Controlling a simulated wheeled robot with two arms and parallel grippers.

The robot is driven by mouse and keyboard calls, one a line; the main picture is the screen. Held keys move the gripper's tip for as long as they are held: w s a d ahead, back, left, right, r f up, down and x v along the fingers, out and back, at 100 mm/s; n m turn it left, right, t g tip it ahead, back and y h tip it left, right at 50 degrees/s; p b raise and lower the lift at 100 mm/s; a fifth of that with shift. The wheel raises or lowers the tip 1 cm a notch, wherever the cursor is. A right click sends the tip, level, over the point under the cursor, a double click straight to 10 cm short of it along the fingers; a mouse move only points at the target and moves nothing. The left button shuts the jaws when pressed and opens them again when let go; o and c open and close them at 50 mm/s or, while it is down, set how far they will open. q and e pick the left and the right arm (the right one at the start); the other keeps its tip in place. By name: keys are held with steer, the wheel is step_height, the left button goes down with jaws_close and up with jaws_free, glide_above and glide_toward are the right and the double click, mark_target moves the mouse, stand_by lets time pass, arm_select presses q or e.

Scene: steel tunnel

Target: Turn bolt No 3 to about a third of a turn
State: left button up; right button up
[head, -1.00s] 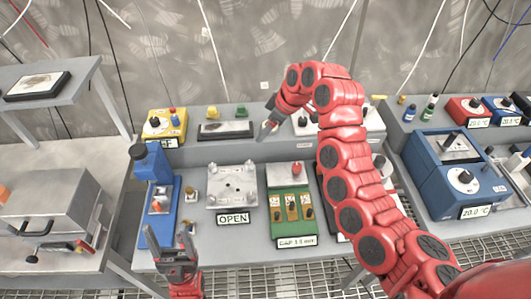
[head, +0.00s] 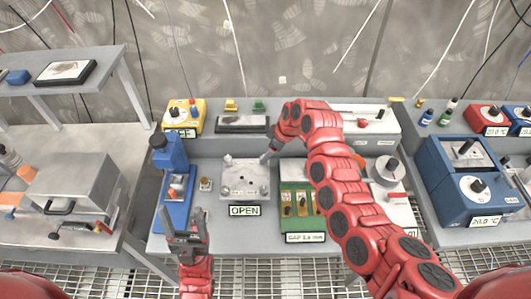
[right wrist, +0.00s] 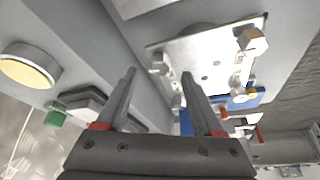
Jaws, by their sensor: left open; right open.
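A square metal plate (head: 245,176) with bolts at its corners lies flat on the bench, an OPEN sign (head: 245,211) in front of it. No bolt number is readable, so I cannot tell which is No 3. My right gripper (head: 266,157) is at the plate's far right corner and partly hides it. In the right wrist view the open, empty fingers (right wrist: 157,88) point toward the plate (right wrist: 205,58), where a bolt (right wrist: 251,40) stands at one corner; contact is not clear. My left gripper (head: 186,222) is open and empty, in front and left of the plate.
A blue press-like device (head: 172,165) stands left of the plate. A green box (head: 303,225) with brass parts is to its right, partly under my right arm. A black-framed tray (head: 243,128) lies behind. Little bare bench shows around the plate.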

steer(key=shift+x, duration=1.7)
jaws_close()
